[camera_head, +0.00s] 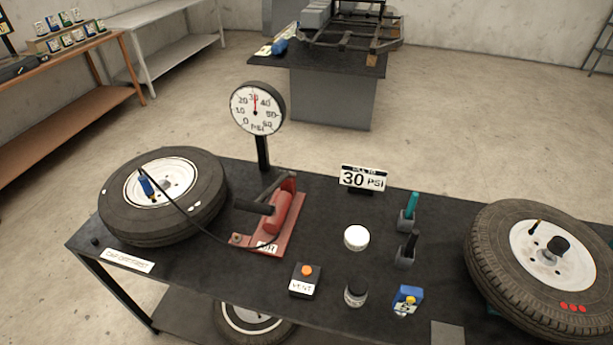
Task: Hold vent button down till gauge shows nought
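The vent button (306,270) is an orange round cap on a small dark box with a white label reading VENT. The box sits near the front middle of the black workbench, and nothing touches the button. The gauge (257,108) is a round white dial on a post at the bench's back edge. Its red needle points nearly straight up, at about 30 PSI. A dark hose runs from the wheel on the left (163,196) to the red pump (270,221). Neither of my grippers shows in the head view.
A 30 PSI sign (362,179), a white-topped container (356,237), a dark jar (355,293), a blue item (407,300) and two holders with teal and black handles stand right of the button. A second wheel (541,262) is at the right. The bench in front of the pump is fairly clear.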

